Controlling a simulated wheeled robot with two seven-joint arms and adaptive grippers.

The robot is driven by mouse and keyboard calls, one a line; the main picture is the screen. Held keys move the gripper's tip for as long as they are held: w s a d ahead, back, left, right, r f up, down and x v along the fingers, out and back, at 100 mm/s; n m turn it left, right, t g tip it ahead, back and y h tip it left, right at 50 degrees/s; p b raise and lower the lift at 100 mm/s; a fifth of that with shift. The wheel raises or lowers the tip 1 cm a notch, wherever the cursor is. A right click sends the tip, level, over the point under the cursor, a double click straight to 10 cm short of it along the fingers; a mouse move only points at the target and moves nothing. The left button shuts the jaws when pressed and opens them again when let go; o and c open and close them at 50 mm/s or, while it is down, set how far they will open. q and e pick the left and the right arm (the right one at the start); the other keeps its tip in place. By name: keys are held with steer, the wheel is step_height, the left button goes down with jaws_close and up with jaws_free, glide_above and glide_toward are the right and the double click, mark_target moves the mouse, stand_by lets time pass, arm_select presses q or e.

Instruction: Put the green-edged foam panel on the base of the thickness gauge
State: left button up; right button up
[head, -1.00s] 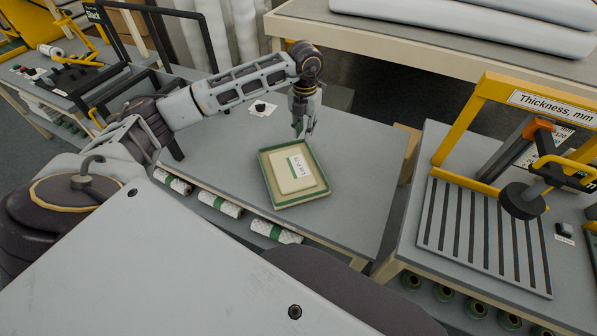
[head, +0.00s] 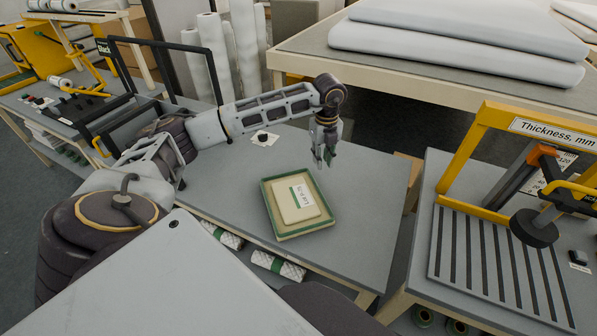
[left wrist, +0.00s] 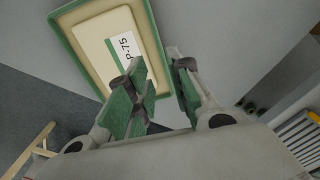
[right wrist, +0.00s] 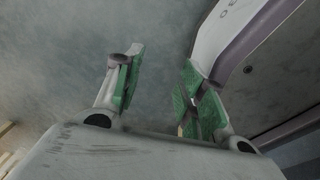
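The foam panel (head: 283,206) is a cream slab with a white label and a green stripe. It lies flat in a green-rimmed tray (head: 307,232) on the middle table. In the left wrist view the panel (left wrist: 102,52) shows label text ending in P-75. My left gripper (head: 325,160) hangs above the tray's far right side, apart from the panel. Its green-padded fingers (left wrist: 162,78) are apart and empty. The thickness gauge has a yellow frame (head: 458,158) and a slotted grey base (head: 497,263) on the right table; the base is bare. My right gripper (right wrist: 160,70) is open and empty.
A round dark presser (head: 534,228) hangs over the back right of the gauge base. A gap separates the middle table (head: 366,190) from the right table. Wrapped rolls (head: 278,265) lie under the middle table. White pads (head: 455,52) lie on the back table.

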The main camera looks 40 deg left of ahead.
steer(key=shift+w+d, duration=0.2)
steer(key=shift+w, duration=0.15)
arm_select(q)
steer(key=shift+f, duration=0.1)
arm_select(e)
steer(key=shift+a, duration=0.1)
arm_select(q)
step_height(320, 180, down, 7)
steer(key=shift+r, duration=0.2)
steer(key=shift+f, duration=0.9)
arm_select(e)
steer(key=shift+s+r, duration=0.1)
steer(key=shift+s, duration=0.1)
arm_select(q)
steer(key=shift+f, duration=0.1)
